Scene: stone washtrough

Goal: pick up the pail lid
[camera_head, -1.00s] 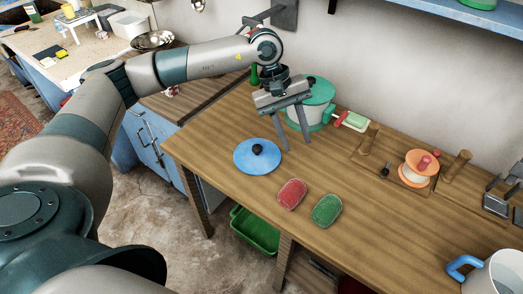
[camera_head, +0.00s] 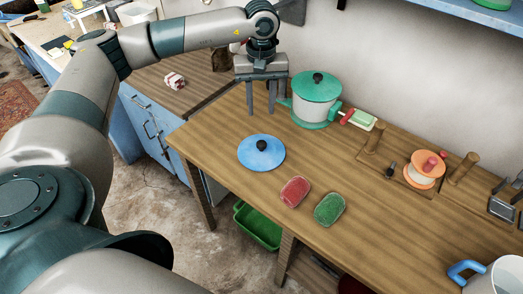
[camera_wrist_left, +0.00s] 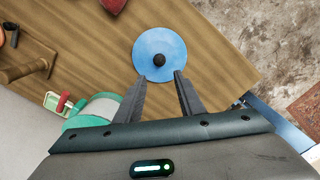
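The pail lid (camera_head: 261,154) is a round blue disc with a black knob, lying flat on the wooden table near its left front edge. It shows whole in the left wrist view (camera_wrist_left: 160,40), just ahead of the fingertips. My left gripper (camera_head: 261,112) is open and empty, its fingers pointing down behind the lid in the head view. In the left wrist view the gripper's fingers (camera_wrist_left: 161,78) stand apart, with the knob between and beyond their tips. They hold nothing. My right gripper is in neither view.
A white pot with a green lid (camera_head: 317,85) stands close to the right of my left gripper. A red sponge (camera_head: 295,191) and a green sponge (camera_head: 329,209) lie right of the lid. A spool (camera_head: 424,169) and pegs stand further right.

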